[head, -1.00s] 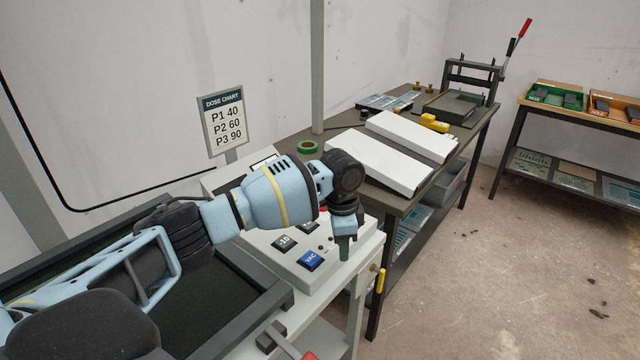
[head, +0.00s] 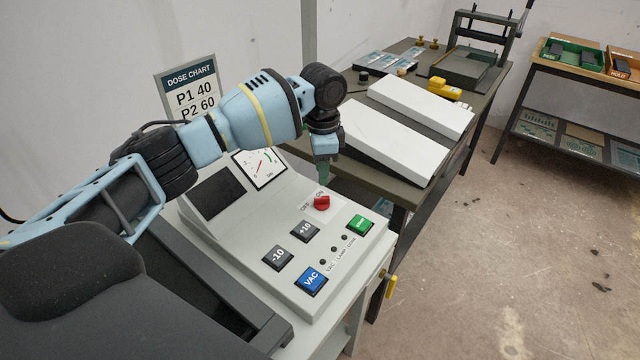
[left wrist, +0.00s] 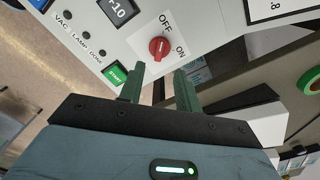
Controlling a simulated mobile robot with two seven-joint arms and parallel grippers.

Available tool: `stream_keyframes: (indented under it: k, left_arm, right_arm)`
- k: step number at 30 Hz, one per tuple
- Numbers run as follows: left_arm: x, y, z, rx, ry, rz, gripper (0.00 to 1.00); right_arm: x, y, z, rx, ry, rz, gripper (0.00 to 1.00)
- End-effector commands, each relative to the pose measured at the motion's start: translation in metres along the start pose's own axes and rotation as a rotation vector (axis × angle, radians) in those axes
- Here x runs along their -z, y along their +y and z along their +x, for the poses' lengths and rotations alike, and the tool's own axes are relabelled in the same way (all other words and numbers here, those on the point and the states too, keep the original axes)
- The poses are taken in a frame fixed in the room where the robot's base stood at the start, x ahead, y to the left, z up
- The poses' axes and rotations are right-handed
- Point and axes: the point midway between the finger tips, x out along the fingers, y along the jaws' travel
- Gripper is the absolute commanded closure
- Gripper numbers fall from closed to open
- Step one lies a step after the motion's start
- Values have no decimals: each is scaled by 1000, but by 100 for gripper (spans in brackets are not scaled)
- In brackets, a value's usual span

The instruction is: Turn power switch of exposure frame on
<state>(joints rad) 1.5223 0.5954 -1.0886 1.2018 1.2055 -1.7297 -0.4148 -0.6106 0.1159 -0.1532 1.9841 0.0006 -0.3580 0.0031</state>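The red power switch (head: 321,202) is a round knob on the sloping light-grey control panel of the exposure frame (head: 243,255), with OFF and ON labels beside it. In the left wrist view the red knob (left wrist: 159,48) shows just beyond the fingertips, in line with the gap between them. Which label it points to is hard to tell. My left gripper (head: 323,175) points down close above and behind the knob in the head view. In the left wrist view its two green fingers (left wrist: 157,78) are apart with nothing between them. My right gripper is not in view.
Near the switch are a green START button (head: 360,224), the +10 (head: 304,232) and -10 (head: 277,258) buttons, a blue VAC button (head: 311,280) and a dial gauge (head: 260,167). A dose chart (head: 190,88) stands behind. A dark table with white slabs (head: 424,105) stands beyond.

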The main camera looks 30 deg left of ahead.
Motion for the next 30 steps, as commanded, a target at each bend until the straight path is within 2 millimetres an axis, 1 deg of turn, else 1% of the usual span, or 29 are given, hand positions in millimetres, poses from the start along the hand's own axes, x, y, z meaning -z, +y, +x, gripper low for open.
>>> stream_keyframes:
  k: [5,8,11,18,21,25,30]
  left_arm:
    - [0,0,0,0,-1,0,66]
    - [0,0,4,-1,-1,0,66]
    - [0,0,14,-1,-2,-1,66]
    - [-1,0,51,-2,-3,-1,66]
    - [0,0,63,-1,-2,-1,66]
    - [0,0,74,-1,-1,0,66]
    - [0,0,78,1,1,0,66]
  right_arm:
    - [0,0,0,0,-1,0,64]
    - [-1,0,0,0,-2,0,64]
    - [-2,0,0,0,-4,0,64]
    - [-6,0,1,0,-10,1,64]
    - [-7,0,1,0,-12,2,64]
    - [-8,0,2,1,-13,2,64]
    - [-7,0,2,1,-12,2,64]
